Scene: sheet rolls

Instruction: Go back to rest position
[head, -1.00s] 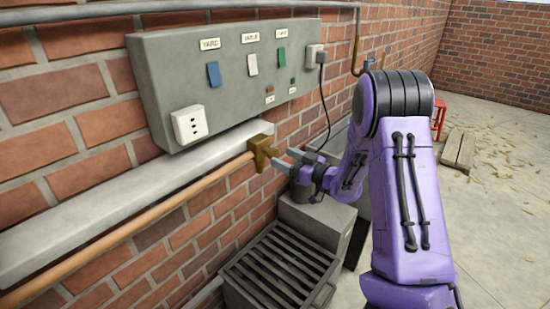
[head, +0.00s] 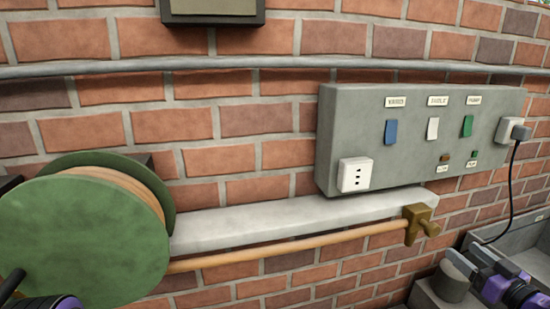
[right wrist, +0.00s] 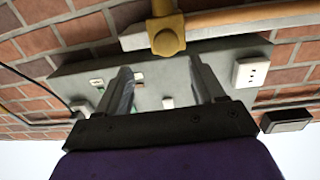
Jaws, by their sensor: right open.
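My right gripper (head: 478,275) is at the lower right in the head view, below and to the right of the brass tap (head: 420,225). In the right wrist view the two fingers of the right gripper (right wrist: 160,75) stand apart with nothing between them. The tap also shows there (right wrist: 166,36), beyond the fingertips and apart from them. A purple and black piece of my left arm shows at the bottom left of the head view. My left gripper's fingers cannot be seen.
A grey panel (head: 345,115) with blue, white and green switches is on the brick wall, above a pale ledge (head: 280,222) and a copper pipe (head: 290,247). A green reel (head: 85,245) stands at the left. A grey trough (head: 515,240) is at the lower right.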

